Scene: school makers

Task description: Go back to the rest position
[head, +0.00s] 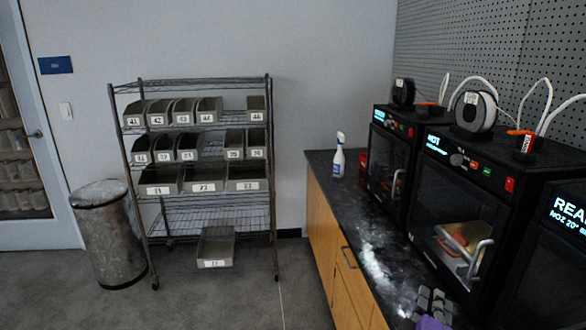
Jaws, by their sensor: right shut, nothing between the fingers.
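My right gripper (433,301) shows at the bottom edge, over the front part of the dark counter (345,215). Only its grey finger parts and a bit of purple show; the rest is cut off by the frame. Its fingers are shut with nothing held. My left gripper is out of view.
Black 3D printers (455,190) line the right side of the counter, with a white spray bottle (339,160) at its far end. A wire rack (200,215) of numbered grey bins stands at the back wall, beside a trash can (110,240).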

